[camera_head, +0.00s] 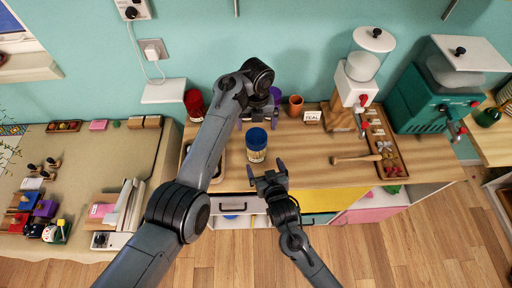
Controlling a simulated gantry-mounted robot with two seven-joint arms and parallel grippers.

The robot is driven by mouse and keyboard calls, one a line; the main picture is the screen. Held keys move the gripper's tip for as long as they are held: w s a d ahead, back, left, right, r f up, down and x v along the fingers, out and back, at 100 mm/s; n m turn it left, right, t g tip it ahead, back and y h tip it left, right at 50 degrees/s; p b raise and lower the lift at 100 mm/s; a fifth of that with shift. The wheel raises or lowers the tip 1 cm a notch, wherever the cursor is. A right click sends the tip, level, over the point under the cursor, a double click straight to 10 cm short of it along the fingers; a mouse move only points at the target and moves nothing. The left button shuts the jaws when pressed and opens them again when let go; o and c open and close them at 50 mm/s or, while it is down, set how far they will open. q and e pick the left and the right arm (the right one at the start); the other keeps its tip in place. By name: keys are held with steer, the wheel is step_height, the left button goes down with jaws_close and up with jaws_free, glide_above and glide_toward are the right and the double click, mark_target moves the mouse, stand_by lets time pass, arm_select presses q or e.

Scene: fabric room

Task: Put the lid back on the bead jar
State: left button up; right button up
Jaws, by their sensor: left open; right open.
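A small jar (257,155) with a pale label band stands upright on the wooden counter, near its front edge. Its top is dark blue; I cannot tell whether this is a lid or the jar's open mouth with blue contents. No separate lid can be made out. My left gripper (258,122) is open, its fingers spread just behind the jar in the picture and apart from it. My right gripper (266,171) is open and empty in front of the jar, by the counter's front edge.
Behind stand a red container (194,103), a purple one (276,95) and a terracotta pot (295,105). A dispenser (356,85), a teal machine (425,100), a wooden mallet (357,158) and a parts tray (388,150) are at the right.

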mark_target(257, 149)
steer(key=shift+w+a, duration=0.1)
steer(key=shift+w, duration=0.35)
arm_select(q)
steer(key=shift+w, duration=0.1)
arm_select(e)
steer(key=x, duration=1)
